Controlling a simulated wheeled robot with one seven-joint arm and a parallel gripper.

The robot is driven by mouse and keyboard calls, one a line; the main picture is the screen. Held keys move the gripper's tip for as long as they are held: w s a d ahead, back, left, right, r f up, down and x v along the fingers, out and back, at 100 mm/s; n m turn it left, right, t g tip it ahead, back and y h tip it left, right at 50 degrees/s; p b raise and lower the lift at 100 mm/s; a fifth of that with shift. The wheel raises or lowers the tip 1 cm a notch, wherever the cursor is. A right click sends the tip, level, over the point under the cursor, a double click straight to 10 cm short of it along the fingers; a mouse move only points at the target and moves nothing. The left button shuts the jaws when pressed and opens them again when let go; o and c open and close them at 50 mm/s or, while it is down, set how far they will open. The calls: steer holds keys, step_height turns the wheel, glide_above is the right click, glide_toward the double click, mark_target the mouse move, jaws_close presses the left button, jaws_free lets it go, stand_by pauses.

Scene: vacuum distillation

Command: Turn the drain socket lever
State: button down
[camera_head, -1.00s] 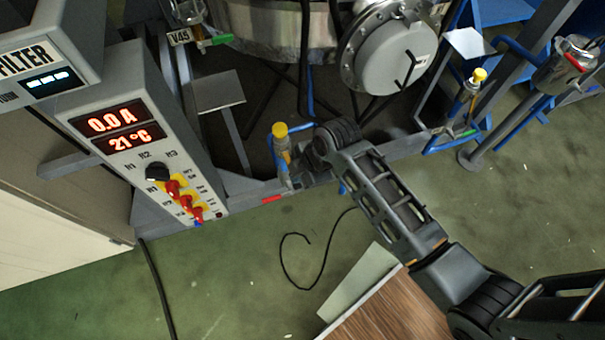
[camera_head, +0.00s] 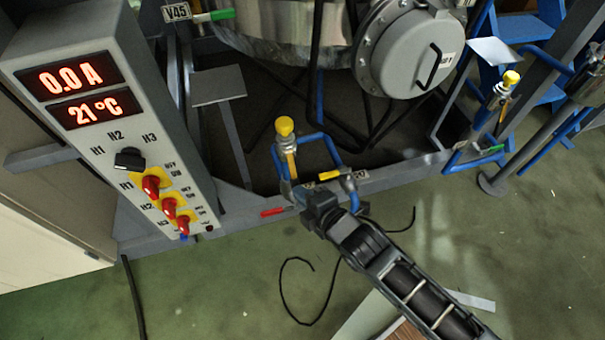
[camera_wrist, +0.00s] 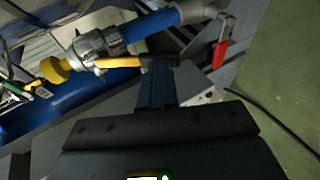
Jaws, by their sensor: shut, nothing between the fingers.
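A drain socket with a yellow cap (camera_head: 285,127) stands upright on a blue pipe at the frame, left of centre in the head view. Its yellow lever (camera_head: 291,163) runs down along the pipe. In the wrist view the cap (camera_wrist: 54,70) is at the left, and the yellow lever (camera_wrist: 118,62) reaches from the metal fitting (camera_wrist: 92,44) to my fingers. My gripper (camera_wrist: 158,62) is shut with nothing between the fingers, its tips at the lever's free end. Whether they touch it I cannot tell. In the head view my gripper (camera_head: 300,195) is just below the lever.
A red lever (camera_head: 272,212) and another yellow lever (camera_head: 330,175) sit close to my gripper. The control panel (camera_head: 90,145) stands left, the large vessel (camera_head: 280,35) behind. A second yellow-capped socket (camera_head: 510,79) is at right. The green floor in front (camera_head: 230,285) holds a loose black cable.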

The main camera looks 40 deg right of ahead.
steer(key=shift+w+d+f+t+b, duration=0.2)
steer(key=shift+w+f+t+b, duration=0.1)
steer(key=shift+w+f+b, duration=0.3)
steer(key=shift+f, duration=0.1)
steer(key=shift+s, duration=0.1)
